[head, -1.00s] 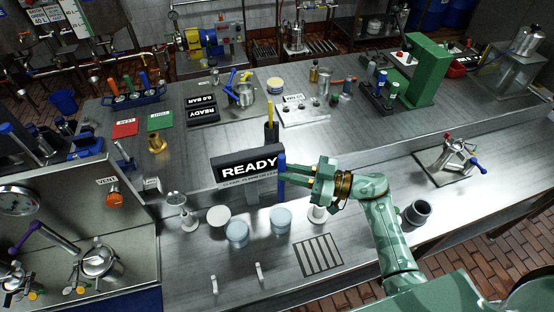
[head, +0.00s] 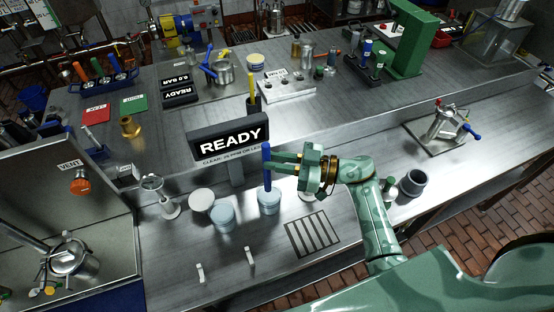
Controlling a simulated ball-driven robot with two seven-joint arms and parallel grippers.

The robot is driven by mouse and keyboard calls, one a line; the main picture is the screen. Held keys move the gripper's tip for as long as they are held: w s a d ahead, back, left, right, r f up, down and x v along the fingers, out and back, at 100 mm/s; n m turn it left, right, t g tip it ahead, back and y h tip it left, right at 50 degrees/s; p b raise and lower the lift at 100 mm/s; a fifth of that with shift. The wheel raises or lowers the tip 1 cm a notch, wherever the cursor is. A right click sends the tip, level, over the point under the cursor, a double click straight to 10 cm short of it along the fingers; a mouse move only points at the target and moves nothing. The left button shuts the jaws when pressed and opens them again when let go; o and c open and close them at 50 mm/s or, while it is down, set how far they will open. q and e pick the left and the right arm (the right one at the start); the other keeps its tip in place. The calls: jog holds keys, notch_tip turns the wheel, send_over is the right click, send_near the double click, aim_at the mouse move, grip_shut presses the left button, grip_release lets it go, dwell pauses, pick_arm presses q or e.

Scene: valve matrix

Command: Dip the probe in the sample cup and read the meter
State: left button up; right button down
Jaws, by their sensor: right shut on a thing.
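The blue probe (head: 267,163) is upright, held between the fingers of my right gripper (head: 272,164), which is shut on it. Its lower end is over or just at the top of a pale blue-white cup (head: 269,205); I cannot tell whether the tip is inside. A second similar cup (head: 222,219) stands to the left. The black meter (head: 229,139) stands on a post behind the cups and shows READY, with a label reading CLEAR: 25 PPM OR LESS below. My left gripper is not in view.
A round white disc (head: 201,201) and a white stand (head: 166,199) are left of the cups. A slotted grate (head: 313,235) lies in front, with a dark pot (head: 411,183) to the right. Two small white upright pieces stand at the front edge.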

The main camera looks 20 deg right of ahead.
notch_tip(320, 180, down, 7)
jog(key=b, duration=0.3)
jog(key=shift+b, duration=0.35)
dwell(0.7)
notch_tip(320, 180, up, 9)
jog(key=p, duration=1)
dwell(0.6)
